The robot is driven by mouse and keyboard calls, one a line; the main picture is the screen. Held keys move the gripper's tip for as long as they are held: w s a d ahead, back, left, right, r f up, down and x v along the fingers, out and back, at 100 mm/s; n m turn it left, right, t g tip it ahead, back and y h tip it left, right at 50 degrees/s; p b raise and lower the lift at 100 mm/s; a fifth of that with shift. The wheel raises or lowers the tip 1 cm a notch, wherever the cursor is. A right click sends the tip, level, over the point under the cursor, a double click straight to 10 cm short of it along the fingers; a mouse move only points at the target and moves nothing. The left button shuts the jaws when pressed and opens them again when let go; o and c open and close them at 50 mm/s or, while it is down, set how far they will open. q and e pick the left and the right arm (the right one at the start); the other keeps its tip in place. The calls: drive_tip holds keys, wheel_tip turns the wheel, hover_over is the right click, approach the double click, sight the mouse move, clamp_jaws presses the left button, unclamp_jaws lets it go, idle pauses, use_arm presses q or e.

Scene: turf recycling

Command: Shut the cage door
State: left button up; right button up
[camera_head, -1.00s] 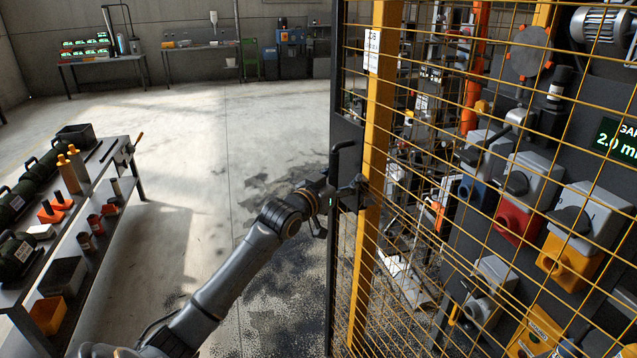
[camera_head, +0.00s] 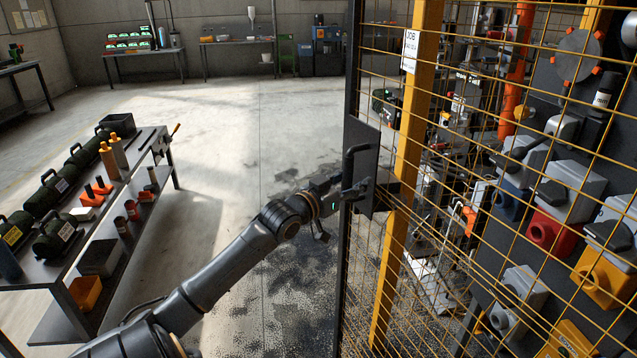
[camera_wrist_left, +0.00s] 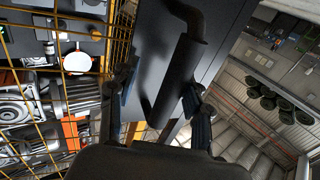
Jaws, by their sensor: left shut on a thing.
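The cage door is a yellow wire-mesh panel with a dark frame edge (camera_head: 349,90). A dark plate (camera_head: 367,140) on it carries a black bar handle (camera_head: 348,168). The door stands at an angle, its dark edge apart from the yellow post (camera_head: 408,150) seen through the mesh. My left gripper (camera_head: 350,192) is shut on the handle's lower part. In the left wrist view, the handle (camera_wrist_left: 180,70) runs between the two fingers of my left gripper (camera_wrist_left: 158,98), with the plate behind it. My right gripper is out of view.
A grey table (camera_head: 150,147) with green cases, bottles and bins stands at the left. Switch boxes (camera_head: 575,190) sit behind the mesh at the right. Concrete floor (camera_head: 225,110) is clear between the table and the door. Benches line the back wall.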

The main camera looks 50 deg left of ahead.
use_arm(q)
drive_tip(key=s+a+p, duration=0.1)
drive_tip(key=s+a, duration=0.2)
drive_tip(key=s, duration=0.4)
drive_tip(key=shift+a+r, duration=0.3)
drive_tip(key=shift+r, duration=0.15)
idle(0.4)
drive_tip(key=shift+a+p, duration=0.1)
drive_tip(key=shift+p, duration=0.3)
